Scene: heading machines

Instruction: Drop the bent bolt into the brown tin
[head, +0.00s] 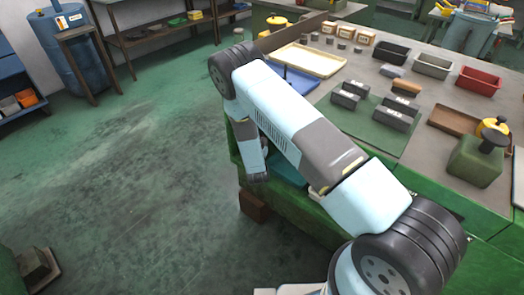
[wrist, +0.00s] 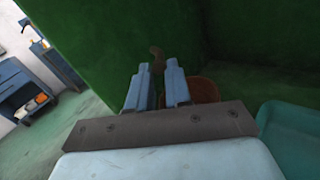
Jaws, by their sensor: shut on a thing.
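My gripper (wrist: 158,68) is shut on a small brownish bent bolt (wrist: 157,52), which sticks out past the fingertips in the wrist view. The brown tin (wrist: 206,90) shows just right of the right finger and partly behind it; its inside cannot be made out. In the head view the brown tin (head: 254,206) stands low beside the green bench, and my gripper (head: 258,178) hangs just above it. The bolt cannot be seen in the head view.
A teal container (wrist: 285,130) is right of the tin. The green bench side (wrist: 100,45) is close to the gripper. The bench top carries trays, dark blocks and bins. The floor (head: 130,190) to the left is largely clear.

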